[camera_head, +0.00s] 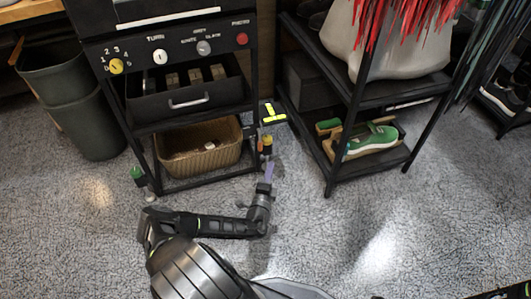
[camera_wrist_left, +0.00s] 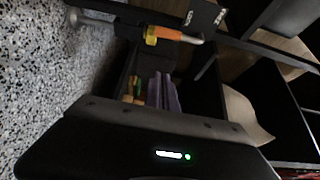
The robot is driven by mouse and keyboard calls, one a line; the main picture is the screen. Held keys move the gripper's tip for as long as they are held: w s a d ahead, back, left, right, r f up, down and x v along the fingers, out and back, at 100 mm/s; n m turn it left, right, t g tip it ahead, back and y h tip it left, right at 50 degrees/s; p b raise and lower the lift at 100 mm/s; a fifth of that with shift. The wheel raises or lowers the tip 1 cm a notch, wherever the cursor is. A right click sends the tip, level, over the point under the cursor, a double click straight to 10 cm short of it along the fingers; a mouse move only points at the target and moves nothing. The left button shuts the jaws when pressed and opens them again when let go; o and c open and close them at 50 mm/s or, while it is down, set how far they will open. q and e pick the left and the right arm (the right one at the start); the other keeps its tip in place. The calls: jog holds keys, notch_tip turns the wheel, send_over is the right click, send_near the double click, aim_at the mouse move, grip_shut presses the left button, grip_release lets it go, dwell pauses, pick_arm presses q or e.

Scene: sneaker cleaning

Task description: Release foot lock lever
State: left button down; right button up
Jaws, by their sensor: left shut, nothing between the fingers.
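The foot lock lever (camera_head: 267,149) is an orange rod with a yellow collar, low by the right front leg of the black cart. It also shows in the left wrist view (camera_wrist_left: 172,34), lying roughly level across the top. My left gripper (camera_head: 269,166) reaches up from below it in the head view. Its purple-grey fingers (camera_wrist_left: 166,88) are together and empty. They point toward the lever, with a small gap in the wrist view; the head view does not settle contact. My right gripper is out of view.
The black cart (camera_head: 192,115) holds a wicker basket (camera_head: 205,150) on its low shelf. A green part (camera_head: 138,174) sits at its left front leg. A shoe rack (camera_head: 331,160) with a green sneaker (camera_head: 372,140) stands right. A bin (camera_head: 93,124) stands left. Speckled floor in front is clear.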

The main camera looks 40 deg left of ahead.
aim_at(259, 140)
pick_arm(q)
jog(key=b+x, duration=0.5)
jog(key=x, duration=0.5)
jog(key=s+a+b, duration=0.1)
jog(key=s+a, duration=0.1)
jog(key=shift+s+a, duration=0.4)
